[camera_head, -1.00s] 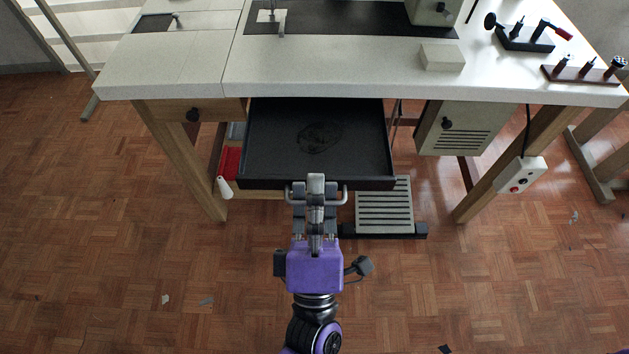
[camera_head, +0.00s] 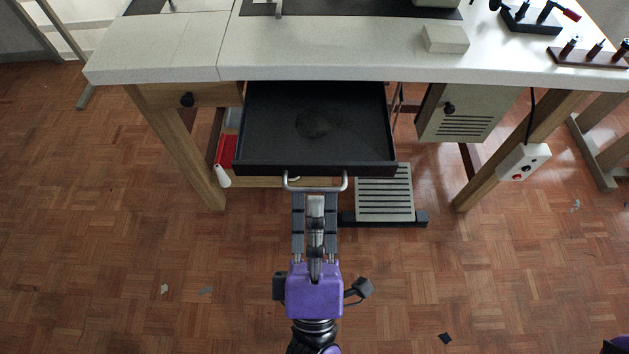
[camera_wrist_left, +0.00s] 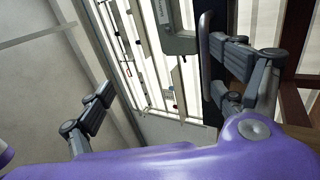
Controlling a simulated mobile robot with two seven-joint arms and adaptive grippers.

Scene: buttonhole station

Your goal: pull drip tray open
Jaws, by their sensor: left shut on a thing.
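The drip tray (camera_head: 265,133) is a black, shallow drawer standing well out from under the white table, with a dark wet-looking patch on its floor. Its grey bar handle (camera_head: 342,183) is on the front face. My left gripper (camera_head: 315,198) is at the handle, its tips at the bar and shut on it. In the left wrist view the handle (camera_wrist_left: 205,55) shows close beside the right-hand finger, and the two fingers look set apart. The exact contact is partly hidden.
A slatted grey pedal (camera_head: 385,195) stands on the floor right of the tray. A red bin (camera_head: 226,150) is left of it. A grey box (camera_head: 457,112) hangs under the table at right. The parquet floor in front is largely clear.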

